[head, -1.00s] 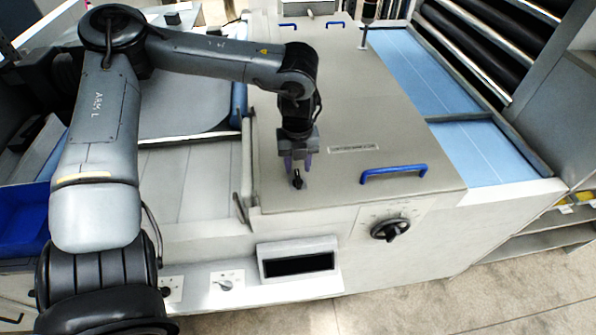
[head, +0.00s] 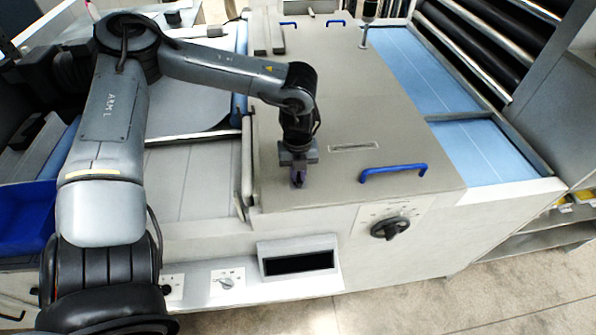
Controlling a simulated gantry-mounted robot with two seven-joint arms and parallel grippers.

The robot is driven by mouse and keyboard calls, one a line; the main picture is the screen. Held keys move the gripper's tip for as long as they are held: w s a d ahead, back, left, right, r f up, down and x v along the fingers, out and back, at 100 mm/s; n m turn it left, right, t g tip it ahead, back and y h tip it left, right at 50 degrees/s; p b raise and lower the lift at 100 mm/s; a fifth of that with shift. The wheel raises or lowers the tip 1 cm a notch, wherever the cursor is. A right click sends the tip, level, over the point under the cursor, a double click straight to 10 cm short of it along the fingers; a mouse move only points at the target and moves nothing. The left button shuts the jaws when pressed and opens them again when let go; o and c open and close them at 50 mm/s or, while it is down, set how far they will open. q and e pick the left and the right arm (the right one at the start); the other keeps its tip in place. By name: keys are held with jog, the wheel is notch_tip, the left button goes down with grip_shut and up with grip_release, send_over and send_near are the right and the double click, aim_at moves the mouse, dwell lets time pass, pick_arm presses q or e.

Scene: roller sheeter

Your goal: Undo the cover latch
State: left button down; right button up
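The machine's wide grey cover (head: 350,95) lies flat and closed. Its latch is a small black knob near the front left corner of the cover; it is now almost wholly hidden by my gripper, with only a dark bit showing between the fingers. My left gripper (head: 298,180) points down at that spot, its purple fingers close together, and it looks shut on the latch. How far the latch is turned cannot be seen.
A blue handle (head: 394,172) stands on the cover's front right. Blue belting (head: 480,153) lies to the right.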

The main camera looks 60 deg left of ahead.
pick_arm(q)
jog(key=shift+m, duration=0.3)
jog(key=shift+f+m+b, duration=0.1)
jog(key=shift+m+b, duration=1.1)
jog(key=m+b, duration=0.2)
jog(key=m, duration=0.2)
jog(key=shift+m, duration=0.3)
jog(key=m+b, duration=0.1)
jog(key=m, duration=0.9)
jog(key=shift+b, duration=0.35)
jog(key=shift+m, duration=0.3)
jog(key=c, duration=1.1)
grip_release()
jog(key=shift+c, duration=0.2)
jog(key=shift+r, duration=0.2)
